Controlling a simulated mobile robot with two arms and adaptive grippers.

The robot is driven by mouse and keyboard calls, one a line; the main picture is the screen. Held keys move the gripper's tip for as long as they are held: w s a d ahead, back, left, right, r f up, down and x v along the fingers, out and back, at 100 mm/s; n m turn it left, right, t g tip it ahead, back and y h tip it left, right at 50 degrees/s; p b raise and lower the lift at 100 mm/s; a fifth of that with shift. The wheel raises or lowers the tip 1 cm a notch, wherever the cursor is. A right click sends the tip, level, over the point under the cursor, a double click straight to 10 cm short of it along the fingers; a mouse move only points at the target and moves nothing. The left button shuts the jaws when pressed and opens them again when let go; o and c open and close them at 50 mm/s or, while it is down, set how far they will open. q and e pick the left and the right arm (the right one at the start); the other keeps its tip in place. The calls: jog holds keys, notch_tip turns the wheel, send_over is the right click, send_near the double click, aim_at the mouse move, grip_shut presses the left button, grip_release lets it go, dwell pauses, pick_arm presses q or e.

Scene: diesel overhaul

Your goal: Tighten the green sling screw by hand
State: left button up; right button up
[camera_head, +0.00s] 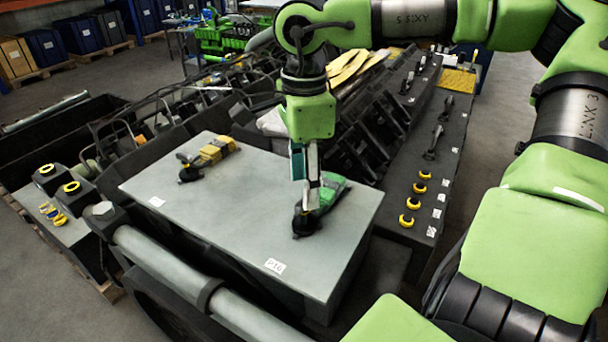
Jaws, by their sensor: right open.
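The green sling screw (331,190) lies on the grey table top, with its green strap trailing to the right and a dark end piece (305,224) at the front. My right gripper (307,203) comes down from above, over the dark end piece, and partly covers it and the strap. Its fingers are open; I cannot tell whether they touch the screw. A second sling screw with a yellow strap (217,150) and a dark end lies at the far left of the same table. My left gripper is not in view.
The grey table (168,200) has a wide bare top. A thick grey pipe (175,268) runs along its front left. A dark bench (400,190) with yellow rings (409,220) and tools stands on the right. Dark engine parts crowd behind the table.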

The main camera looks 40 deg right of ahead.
jog(key=n, duration=0.7)
jog(key=shift+a+n+p, duration=0.1)
jog(key=shift+n+p, duration=0.2)
jog(key=shift+p, duration=0.05)
notch_tip(320, 180, down, 4)
jog(key=b, duration=0.4)
jog(key=shift+f, duration=0.15)
jog(key=shift+f+b, duration=0.35)
jog(key=shift+f, duration=0.1)
grip_shut()
jog(key=shift+f, duration=0.1)
